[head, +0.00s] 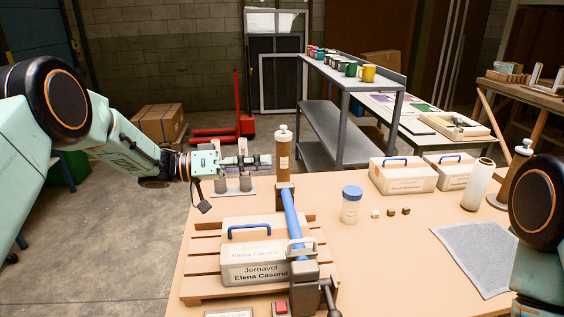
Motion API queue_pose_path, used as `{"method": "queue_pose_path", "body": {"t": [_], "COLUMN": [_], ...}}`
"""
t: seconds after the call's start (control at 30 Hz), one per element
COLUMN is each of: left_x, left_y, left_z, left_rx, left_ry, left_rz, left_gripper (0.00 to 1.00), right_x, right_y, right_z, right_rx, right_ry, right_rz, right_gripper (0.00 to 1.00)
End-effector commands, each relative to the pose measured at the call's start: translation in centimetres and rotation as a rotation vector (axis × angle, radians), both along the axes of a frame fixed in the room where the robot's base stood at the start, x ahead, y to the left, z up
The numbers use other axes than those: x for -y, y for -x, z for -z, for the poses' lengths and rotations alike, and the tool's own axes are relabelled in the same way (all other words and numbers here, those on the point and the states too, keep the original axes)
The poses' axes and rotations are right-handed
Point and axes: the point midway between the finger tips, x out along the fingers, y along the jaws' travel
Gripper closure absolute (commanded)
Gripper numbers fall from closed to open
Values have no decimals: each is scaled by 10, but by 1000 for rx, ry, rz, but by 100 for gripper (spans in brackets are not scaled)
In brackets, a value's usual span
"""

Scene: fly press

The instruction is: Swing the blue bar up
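The blue bar (292,212) lies low, running from a dark bracket by the brown grinder-like cylinder (283,160) at the back to a metal latch (301,247) at the front. It passes along the right side of a pale box (254,269) with a blue handle, labelled "Jornavel Elena Casorvi". My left gripper (266,160) is above the table's back left, left of the cylinder and above and behind the bar, apart from the bar. Its fingers overlap in this view, so its opening is unclear. Only my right arm shows, at the right edge; its gripper is out of view.
The box sits on a slatted wooden board (197,264). A blue-lidded jar (351,204), small cubes (391,212), two more pale boxes (403,176) and a grey cloth (476,256) lie to the right. A red button (281,309) is at the front.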

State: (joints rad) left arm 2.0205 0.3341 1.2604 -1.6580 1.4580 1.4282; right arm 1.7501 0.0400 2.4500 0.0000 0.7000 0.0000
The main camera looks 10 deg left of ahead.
Motion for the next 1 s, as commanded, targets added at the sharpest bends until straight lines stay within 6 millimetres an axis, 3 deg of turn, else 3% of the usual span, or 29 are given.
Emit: {"method": "queue_pose_path", "body": {"t": [0.1, 0.3, 1.0], "left_x": [-18, -31, -32], "left_y": [6, 10, 13], "left_z": [0, 0, 1], "left_rx": [0, 0, -1], "left_ry": [0, -1, 0], "left_rz": [-1, 1, 1], "left_gripper": [68, 68, 68], "right_x": [0, 0, 0], "right_y": [0, 0, 0], "right_z": [0, 0, 0], "right_rx": [0, 0, 0], "right_ry": [0, 0, 0], "right_rz": [0, 0, 0], "right_gripper": [60, 60, 60]}}
